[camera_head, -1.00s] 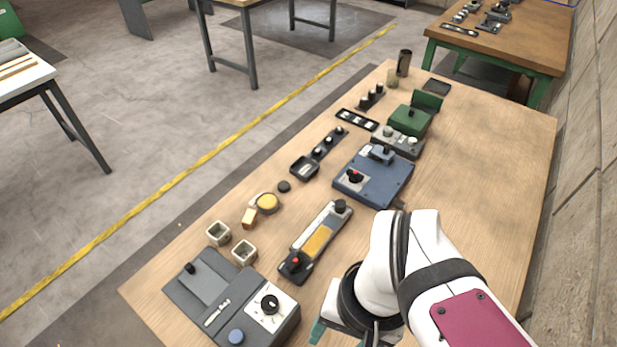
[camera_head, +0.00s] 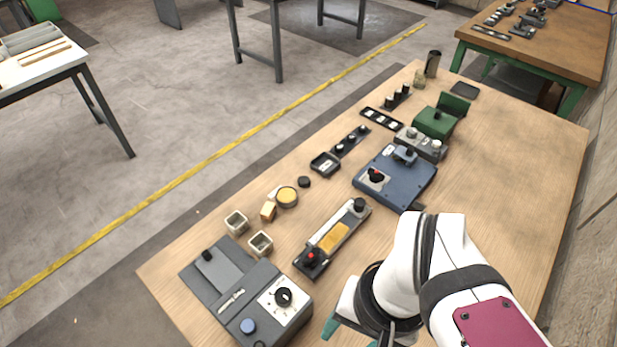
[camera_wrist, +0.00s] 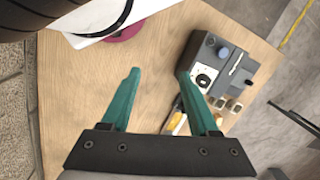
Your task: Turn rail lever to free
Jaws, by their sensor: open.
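A narrow rail unit (camera_head: 333,238) lies on the wooden table, with a yellow block in its middle, a black knob at its far end and a red-topped black handle (camera_head: 310,258) at its near end. I cannot tell for sure which part is the rail lever, or read any free mark. My gripper (camera_wrist: 158,72) has teal fingers spread apart with nothing between them. In the head view it is partly hidden by my arm, to the right of and nearer than the rail unit, apart from it. In the wrist view the rail unit is mostly hidden behind a finger.
A grey control box (camera_head: 245,300) with a dial and blue button stands near left of the rail unit. A blue box (camera_head: 395,180) with a red-topped control stands beyond it. The table's right side is clear.

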